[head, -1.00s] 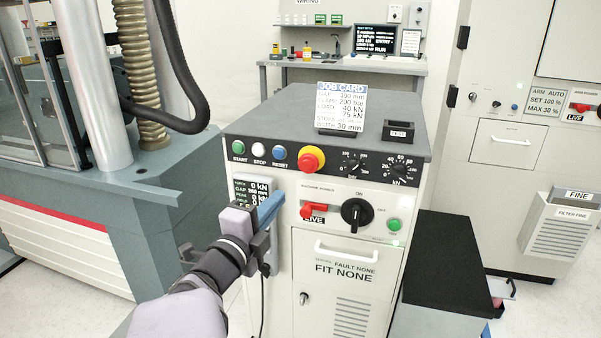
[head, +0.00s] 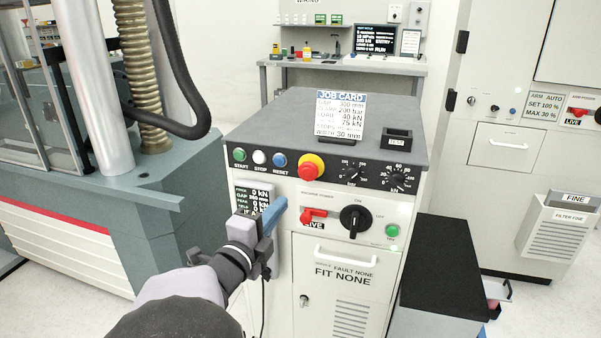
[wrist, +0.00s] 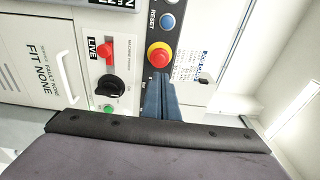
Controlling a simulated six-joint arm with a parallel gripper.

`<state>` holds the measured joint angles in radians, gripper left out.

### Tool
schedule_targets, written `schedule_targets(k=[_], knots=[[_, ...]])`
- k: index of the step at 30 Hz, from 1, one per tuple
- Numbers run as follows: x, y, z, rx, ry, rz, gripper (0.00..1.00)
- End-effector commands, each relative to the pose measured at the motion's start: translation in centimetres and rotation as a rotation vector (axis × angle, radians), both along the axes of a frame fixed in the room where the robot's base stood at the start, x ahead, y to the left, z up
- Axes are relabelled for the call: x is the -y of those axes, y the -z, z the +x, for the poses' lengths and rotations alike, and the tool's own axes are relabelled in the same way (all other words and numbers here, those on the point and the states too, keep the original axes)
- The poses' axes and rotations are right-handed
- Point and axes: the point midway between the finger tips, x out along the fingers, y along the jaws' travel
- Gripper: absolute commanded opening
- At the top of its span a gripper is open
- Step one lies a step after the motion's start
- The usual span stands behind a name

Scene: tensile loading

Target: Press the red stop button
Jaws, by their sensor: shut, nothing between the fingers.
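The red mushroom button (head: 311,165) with a yellow collar sits at the console's front edge, right of the blue RESET button (head: 279,160). A white button (head: 259,157) carries the label STOP. The red button also shows in the wrist view (wrist: 158,55), just beyond my fingertips. My gripper (head: 281,203) has blue fingers, shut and empty, in front of the console face. In the head view the fingertips are lower left of the red button. I see no contact, but the exact gap cannot be told. The button is not hidden.
A green START button (head: 239,154) is at the left end of the row. Below the red button are a red LIVE switch (head: 313,215) and a black rotary knob (head: 354,218). A small display (head: 256,198) is behind my gripper. The job card (head: 340,113) stands on top.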

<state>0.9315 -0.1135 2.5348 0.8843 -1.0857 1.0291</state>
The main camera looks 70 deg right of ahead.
Motion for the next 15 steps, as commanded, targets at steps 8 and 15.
schedule_targets(k=[8,15], knots=[[1.1,-0.5,-0.1,0.001,-0.006,0.006,0.00],[2.5,-0.5,-0.2,0.001,-0.008,0.005,0.00]])
